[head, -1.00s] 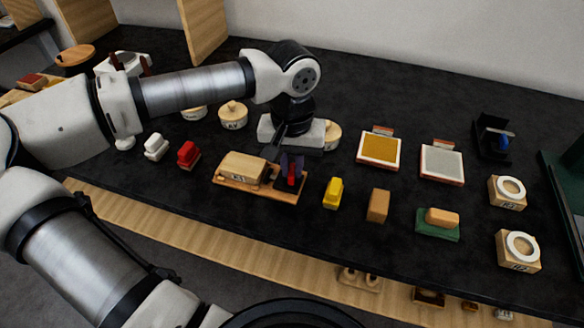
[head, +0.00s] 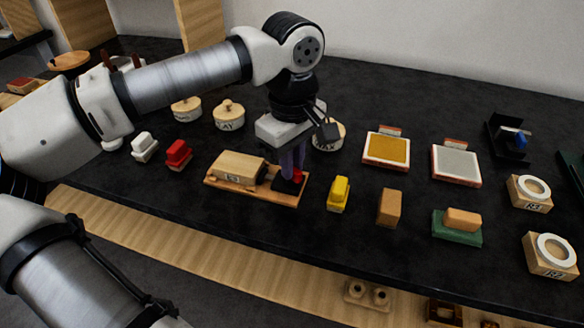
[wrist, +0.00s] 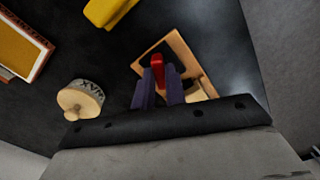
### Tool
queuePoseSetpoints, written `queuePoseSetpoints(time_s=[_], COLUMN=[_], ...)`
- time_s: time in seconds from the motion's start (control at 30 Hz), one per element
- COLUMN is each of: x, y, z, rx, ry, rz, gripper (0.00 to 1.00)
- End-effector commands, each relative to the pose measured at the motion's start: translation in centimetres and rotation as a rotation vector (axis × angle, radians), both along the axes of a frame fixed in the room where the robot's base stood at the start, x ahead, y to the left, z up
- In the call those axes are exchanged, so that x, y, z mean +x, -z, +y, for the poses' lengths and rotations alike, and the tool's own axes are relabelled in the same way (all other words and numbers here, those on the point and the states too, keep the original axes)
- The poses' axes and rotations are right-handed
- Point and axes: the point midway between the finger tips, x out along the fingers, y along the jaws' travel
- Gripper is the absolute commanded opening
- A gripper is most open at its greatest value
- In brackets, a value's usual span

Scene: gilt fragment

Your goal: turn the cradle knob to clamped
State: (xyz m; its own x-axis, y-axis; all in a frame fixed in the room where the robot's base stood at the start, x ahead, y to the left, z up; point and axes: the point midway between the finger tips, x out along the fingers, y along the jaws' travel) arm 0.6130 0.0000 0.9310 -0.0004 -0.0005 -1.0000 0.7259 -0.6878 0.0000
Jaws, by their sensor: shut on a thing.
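The cradle (head: 265,190) is a wooden tray on the dark counter, holding a light wooden block (head: 238,166) with a small label on its front. A red knob (head: 297,176) stands on a black base at the cradle's right end. In the wrist view the knob (wrist: 157,66) shows between the purple fingers. My gripper (head: 291,170) points down over the knob and is shut on it. The fingers hide part of the knob in the head view. I cannot read any clamp marking.
A yellow block (head: 339,193) and a tan block (head: 390,207) stand to the right of the cradle. Red (head: 178,154) and white (head: 145,147) blocks stand to the left. A round lidded pot (head: 329,136) is behind my gripper. Gold (head: 386,148) and grey (head: 456,162) panels lie farther right.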

Motion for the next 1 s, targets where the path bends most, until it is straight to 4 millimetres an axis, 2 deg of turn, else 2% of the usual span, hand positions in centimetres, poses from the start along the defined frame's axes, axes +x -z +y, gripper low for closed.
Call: queuePoseSetpoints(time_s=[0.2, 0.5, 1.0], x=[0.09, 0.1, 0.09], y=[0.16, 0.03, -0.1], z=[0.02, 0.06, 0.08], rx=[0.001, 0.002, 0.001], ry=[-0.186, -0.365, -0.448], rz=[-0.003, -0.004, -0.003], gripper=[0.0, 0.0, 0.0])
